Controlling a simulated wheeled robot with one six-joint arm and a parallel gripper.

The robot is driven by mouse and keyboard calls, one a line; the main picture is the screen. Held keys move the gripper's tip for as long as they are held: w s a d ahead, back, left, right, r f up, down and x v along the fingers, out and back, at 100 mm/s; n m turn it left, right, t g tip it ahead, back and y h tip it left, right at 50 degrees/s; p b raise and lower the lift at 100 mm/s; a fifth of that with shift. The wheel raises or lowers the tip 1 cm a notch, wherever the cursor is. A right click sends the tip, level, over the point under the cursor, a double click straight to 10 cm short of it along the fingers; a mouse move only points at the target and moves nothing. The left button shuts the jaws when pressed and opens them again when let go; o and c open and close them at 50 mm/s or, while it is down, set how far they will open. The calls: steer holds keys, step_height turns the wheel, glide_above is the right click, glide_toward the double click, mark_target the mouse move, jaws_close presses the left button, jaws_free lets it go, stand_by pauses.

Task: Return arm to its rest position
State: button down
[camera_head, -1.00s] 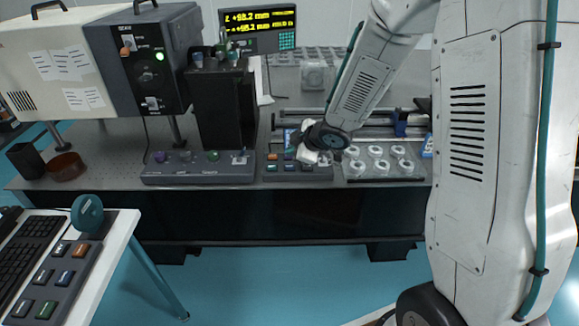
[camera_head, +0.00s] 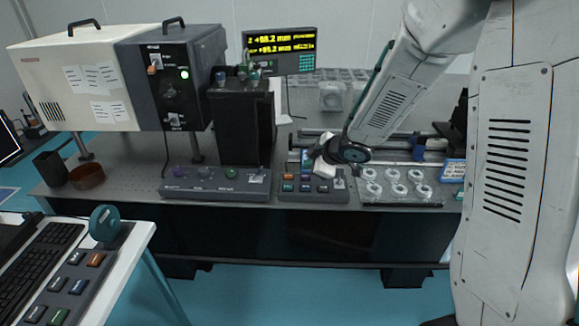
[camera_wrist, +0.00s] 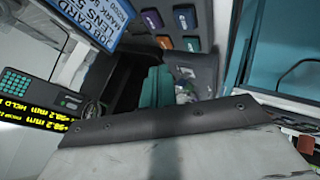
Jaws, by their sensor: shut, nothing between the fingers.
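My arm reaches down from the upper right in the head view, bent at the elbow. My gripper (camera_head: 318,164) is at its lower end, just above the small button box (camera_head: 300,196) at the table's front edge. The fingertips are small and partly hidden there. In the wrist view a pale part of my wrist with a dark strip fills the bottom, and coloured buttons (camera_wrist: 185,18) show beyond it. The gripper is shut with nothing visible in it. I cannot tell whether it touches the box.
The optical table (camera_head: 130,165) carries a lamp housing (camera_head: 75,90), a longer control panel (camera_head: 215,184) and a tray of round clear parts (camera_head: 400,187). A readout display (camera_head: 280,50) stands behind. A white desk with a keyboard (camera_head: 40,258) is at front left. Floor between is clear.

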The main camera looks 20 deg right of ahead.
steer(key=s+d+m+h, duration=0.1)
steer(key=d+f+m+g+h, duration=0.1)
steer(key=d, duration=0.1)
steer(key=s+d+f+h, duration=0.1)
steer(key=d, duration=0.1)
steer(key=shift+s+f+m, duration=0.25)
steer(key=shift+s+m, duration=0.05)
steer(key=shift+m, duration=0.1)
steer(key=s+d+r+m+g+h, duration=0.3)
steer(key=s+d+r+m+h, duration=0.15)
steer(key=s, duration=0.45)
steer(key=s+a+r+m+g+y, duration=0.1)
steer(key=s+a+r+m, duration=0.1)
steer(key=s+r, duration=0.3)
steer(key=s+a+r+m+g+y, duration=0.1)
steer(key=s+r, duration=0.3)
steer(key=s, duration=0.8)
steer(key=s+a+r+m+g+y, duration=0.1)
steer(key=s+a+r+m, duration=0.2)
steer(key=s, duration=0.5)
steer(key=shift+s+a+r+y, duration=0.3)
steer(key=shift+a+r, duration=0.2)
steer(key=shift+r, duration=0.8)
steer(key=shift+m, duration=0.25)
